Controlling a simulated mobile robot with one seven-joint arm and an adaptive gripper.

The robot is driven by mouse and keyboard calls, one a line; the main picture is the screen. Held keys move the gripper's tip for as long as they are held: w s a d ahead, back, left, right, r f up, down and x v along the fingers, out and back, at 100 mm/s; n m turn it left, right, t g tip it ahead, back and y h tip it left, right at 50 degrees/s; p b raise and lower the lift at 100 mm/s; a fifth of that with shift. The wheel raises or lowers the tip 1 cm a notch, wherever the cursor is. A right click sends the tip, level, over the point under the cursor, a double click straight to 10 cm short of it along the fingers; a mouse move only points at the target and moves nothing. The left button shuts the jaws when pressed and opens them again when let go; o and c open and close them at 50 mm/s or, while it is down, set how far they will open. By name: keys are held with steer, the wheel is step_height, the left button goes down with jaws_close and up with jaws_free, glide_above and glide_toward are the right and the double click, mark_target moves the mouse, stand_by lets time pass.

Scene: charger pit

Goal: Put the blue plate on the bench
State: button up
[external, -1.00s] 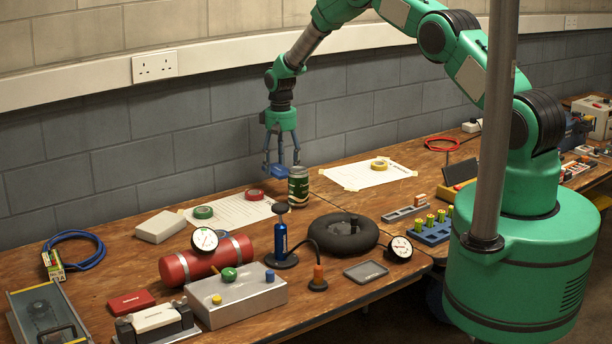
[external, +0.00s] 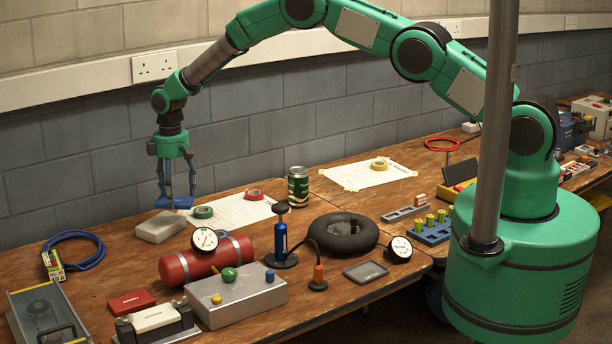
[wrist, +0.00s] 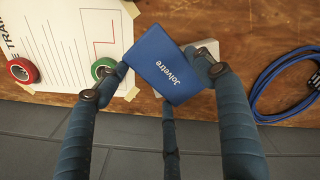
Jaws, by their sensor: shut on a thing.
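The blue plate (external: 184,203) is a flat rectangle, with white lettering on its face in the wrist view (wrist: 166,66). My gripper (external: 177,197) is shut on it, and its fingers reach the plate's edges in the wrist view (wrist: 153,84). The plate appears held above the bench, near the white box. The bench (external: 225,295) has a brown wooden top with many things on it. The exact gap between plate and bench cannot be told.
The white box (external: 160,228) lies below the plate and shows partly behind it in the wrist view. A paper sheet with green tape (external: 203,212) and red tape is to the right. A blue cable (external: 88,250) is left. Bare wood shows around the cable.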

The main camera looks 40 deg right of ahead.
steer(key=s+a+n, duration=0.2)
steer(key=s+a, duration=0.2)
steer(key=a, duration=0.4)
steer(key=s+a+n, duration=0.2)
steer(key=s+a, duration=0.2)
steer(key=a, duration=0.4)
steer(key=r+n, duration=0.2)
steer(key=n, duration=0.2)
glide_above(114, 282)
steer(key=shift+f, duration=0.25)
steer(key=shift+f, duration=0.1)
steer(key=shift+f+b, duration=0.45)
steer(key=shift+f, duration=2.6)
steer(key=shift+f, duration=1.9)
steer(key=shift+f, duration=0.1)
steer(key=o, duration=1.2)
